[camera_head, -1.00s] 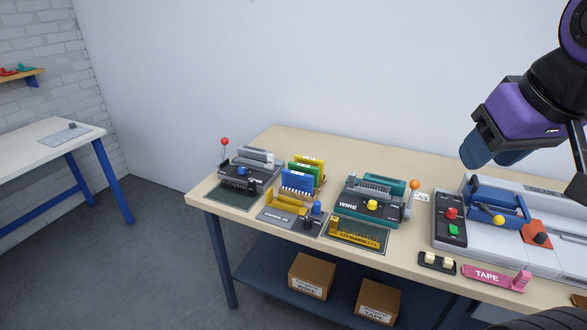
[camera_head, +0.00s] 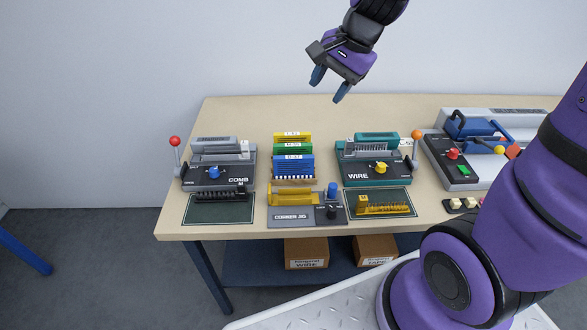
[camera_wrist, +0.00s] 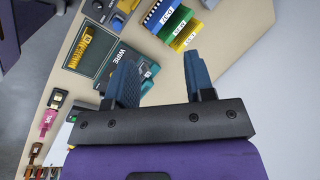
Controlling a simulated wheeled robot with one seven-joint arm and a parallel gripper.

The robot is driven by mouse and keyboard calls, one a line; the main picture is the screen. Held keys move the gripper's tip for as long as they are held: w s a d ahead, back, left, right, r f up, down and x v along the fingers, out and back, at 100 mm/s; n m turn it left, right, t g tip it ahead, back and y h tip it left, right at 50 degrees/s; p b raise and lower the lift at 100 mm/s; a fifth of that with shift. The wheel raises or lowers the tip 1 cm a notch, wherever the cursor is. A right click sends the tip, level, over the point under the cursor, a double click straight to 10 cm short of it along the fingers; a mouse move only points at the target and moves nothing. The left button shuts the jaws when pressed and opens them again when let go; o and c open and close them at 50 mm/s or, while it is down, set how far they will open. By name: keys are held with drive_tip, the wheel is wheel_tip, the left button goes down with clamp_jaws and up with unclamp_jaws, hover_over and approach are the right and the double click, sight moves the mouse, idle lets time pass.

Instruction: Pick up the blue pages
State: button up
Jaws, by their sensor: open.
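The blue pages (camera_head: 293,167) stand at the front of a small rack on the table, with green pages (camera_head: 293,149) and yellow pages (camera_head: 293,137) behind them. In the wrist view the blue pages (camera_wrist: 160,17) show at the top, cut by the frame edge. My gripper (camera_head: 329,90) hangs open and empty in the air, above and behind the rack, a little to its right in the head view. In the wrist view its two fingers (camera_wrist: 166,82) are apart with nothing between them.
The grey COMB machine (camera_head: 217,177) stands left of the rack and the teal WIRE machine (camera_head: 373,172) right of it. A yellow corner jig (camera_head: 292,195) sits in front. A large grey machine (camera_head: 470,180) is farther right. The table's back strip (camera_head: 240,113) is clear.

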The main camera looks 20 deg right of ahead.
drive_tip(key=w+f+m+g, duration=0.1)
drive_tip(key=w+f+m, duration=0.55)
drive_tip(key=f, duration=0.35)
drive_tip(key=m+y, duration=0.1)
drive_tip(key=m, duration=0.3)
approach(297, 157)
drive_tip(key=shift+w+a+f, duration=0.2)
drive_tip(key=shift+a+f, duration=0.1)
drive_tip(key=shift+f, duration=0.1)
drive_tip(key=shift+x, duration=5.5)
drive_tip(key=shift+s+d+f, duration=0.1)
drive_tip(key=shift+f, duration=0.2)
clamp_jaws()
